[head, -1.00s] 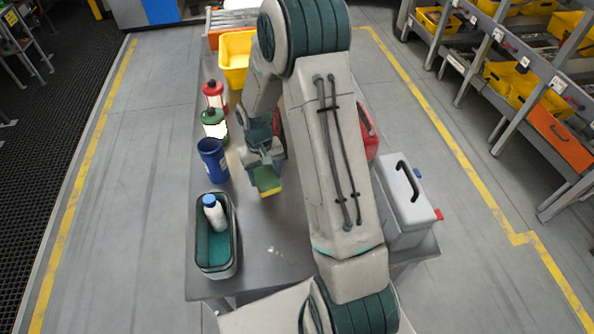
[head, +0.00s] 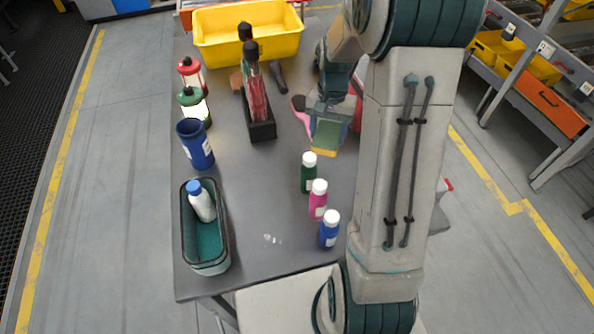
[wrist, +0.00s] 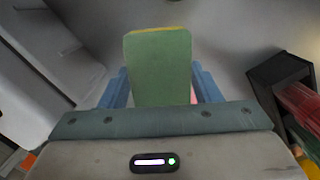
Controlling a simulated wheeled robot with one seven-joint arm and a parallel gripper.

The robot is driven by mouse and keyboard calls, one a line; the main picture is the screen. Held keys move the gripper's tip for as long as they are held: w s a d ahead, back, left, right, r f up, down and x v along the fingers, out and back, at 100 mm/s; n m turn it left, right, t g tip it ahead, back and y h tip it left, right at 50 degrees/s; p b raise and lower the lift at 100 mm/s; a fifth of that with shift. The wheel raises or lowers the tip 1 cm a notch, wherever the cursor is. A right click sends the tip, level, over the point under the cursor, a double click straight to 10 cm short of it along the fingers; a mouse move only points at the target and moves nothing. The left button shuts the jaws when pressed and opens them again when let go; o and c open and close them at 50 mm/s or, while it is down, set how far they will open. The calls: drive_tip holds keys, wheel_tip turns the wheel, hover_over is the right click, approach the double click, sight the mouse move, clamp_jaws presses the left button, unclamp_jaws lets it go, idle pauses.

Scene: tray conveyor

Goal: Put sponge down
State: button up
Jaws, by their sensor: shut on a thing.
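The sponge (head: 325,151) is a block with a green face and a yellow layer. My gripper (head: 328,128) is shut on it and holds it over the right part of the grey table (head: 250,195). In the wrist view the sponge (wrist: 158,68) stands out between the two blue fingers of my gripper (wrist: 160,88). Its yellow edge shows at the far end. I cannot tell how high above the table it is.
Green, pink and blue bottles (head: 318,205) stand in front of the gripper. A black holder (head: 262,131) with red contents stands to its left. A pink-handled thing (head: 301,117) lies beside it. A yellow bin (head: 247,36) is at the back.

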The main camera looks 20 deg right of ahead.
sight(338, 138)
drive_tip(key=shift+s+d+r+m+b, duration=0.25)
drive_tip(key=shift+s+d+m+b, duration=0.25)
drive_tip(key=shift+d+m, duration=0.1)
drive_tip(key=shift+s+d+r+m+b, duration=0.2)
drive_tip(key=shift+s+d+m+b, duration=0.25)
drive_tip(key=shift+d+m, duration=0.15)
drive_tip(key=shift+a, duration=0.3)
drive_tip(key=w+a+f, duration=0.1)
drive_tip(key=a+f, duration=0.1)
drive_tip(key=a, duration=0.1)
drive_tip(key=w+a+f+p, duration=0.1)
drive_tip(key=w+a+f, duration=0.1)
drive_tip(key=a, duration=0.1)
drive_tip(key=w+a+f+p, duration=0.1)
drive_tip(key=w+a+f, duration=0.1)
drive_tip(key=a, duration=0.1)
drive_tip(key=shift+w+a+f, duration=0.15)
drive_tip(key=shift+a+f, duration=0.05)
drive_tip(key=shift+a+f+p, duration=0.1)
drive_tip(key=shift+f+p, duration=0.1)
drive_tip(key=shift+p, duration=0.1)
drive_tip(key=shift+f+p, duration=0.4)
drive_tip(key=shift+f, duration=1.5)
drive_tip(key=shift+f, duration=0.1)
drive_tip(key=o, duration=1.1)
